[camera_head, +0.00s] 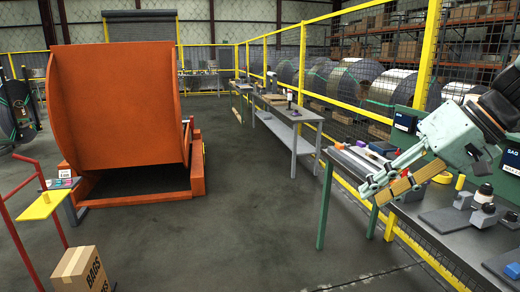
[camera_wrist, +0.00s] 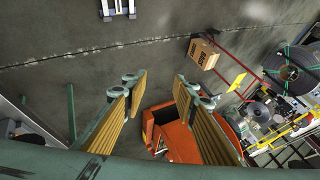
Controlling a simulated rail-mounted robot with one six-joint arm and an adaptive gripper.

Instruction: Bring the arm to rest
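My gripper (camera_head: 374,190) is at the right of the head view, above the near edge of the workbench. It points down and to the left. In the wrist view its two fingers (camera_wrist: 158,88) with yellow ribbed pads stand apart, with floor and the orange machine showing between them. It holds nothing. My arm enters from the right edge; most of it is out of view.
A large orange machine (camera_head: 118,105) stands at left. A cardboard box (camera_head: 82,268) and red rail (camera_head: 30,240) are front left. The middle floor is clear.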

